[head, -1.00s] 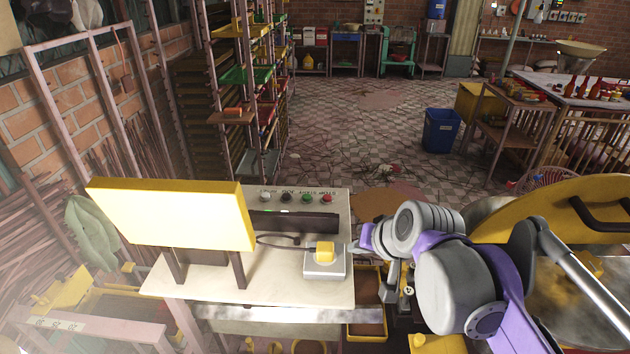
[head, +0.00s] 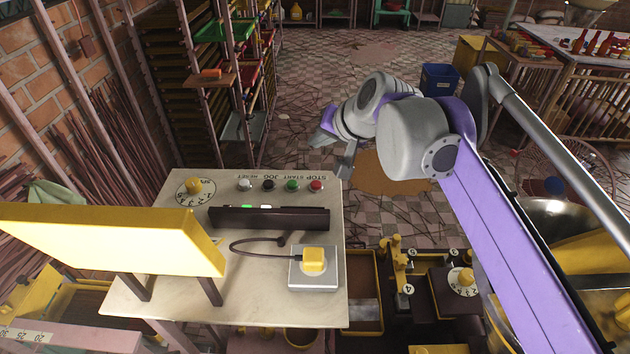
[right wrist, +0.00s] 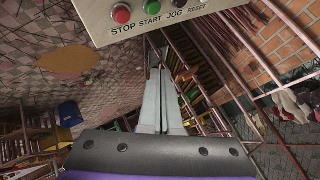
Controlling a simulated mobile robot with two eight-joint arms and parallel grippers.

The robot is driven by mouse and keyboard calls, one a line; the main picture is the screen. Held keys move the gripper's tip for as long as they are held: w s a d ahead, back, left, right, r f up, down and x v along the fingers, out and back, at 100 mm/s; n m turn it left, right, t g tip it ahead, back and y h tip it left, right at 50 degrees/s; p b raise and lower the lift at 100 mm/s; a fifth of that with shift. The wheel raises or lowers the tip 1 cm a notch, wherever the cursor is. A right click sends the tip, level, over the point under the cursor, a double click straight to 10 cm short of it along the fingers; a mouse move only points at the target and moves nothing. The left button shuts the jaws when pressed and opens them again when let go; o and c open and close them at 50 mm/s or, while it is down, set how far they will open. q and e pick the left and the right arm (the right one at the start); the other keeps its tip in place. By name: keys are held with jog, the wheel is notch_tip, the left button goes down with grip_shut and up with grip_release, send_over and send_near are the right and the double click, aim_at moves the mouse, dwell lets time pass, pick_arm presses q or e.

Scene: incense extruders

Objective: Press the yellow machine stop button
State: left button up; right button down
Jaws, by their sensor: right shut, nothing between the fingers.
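The red STOP button (head: 316,185) is at the right end of a button row on the cream control panel (head: 180,232). It also shows in the right wrist view (right wrist: 122,14), above its STOP label. A yellow button (head: 313,258) sits on a small grey box on the same panel. My right gripper (head: 320,138) is past the panel's far edge, close to the STOP button but apart from it. In the right wrist view its fingers (right wrist: 158,75) are together and empty. My left gripper is not in view.
Green START (head: 292,184), black JOG (head: 268,185) and white RESET (head: 244,185) buttons line up beside STOP. A yellow dial (head: 194,186) is at the panel's left. A yellow box (head: 110,238) stands over the near left. A drying rack (head: 212,90) rises behind.

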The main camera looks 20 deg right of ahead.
jog(key=b, duration=0.6)
send_over(318, 187)
notch_tip(318, 187, down, 7)
jog(key=shift+f, duration=0.9)
jog(key=shift+f, duration=0.2)
dwell(1.0)
jog(key=shift+f, duration=0.25)
jog(key=shift+f+b, duration=0.3)
jog(key=shift+f, duration=0.2)
dwell(0.7)
jog(key=shift+r, duration=0.1)
jog(key=shift+r+p, duration=0.8)
jog(key=shift+p, duration=0.1)
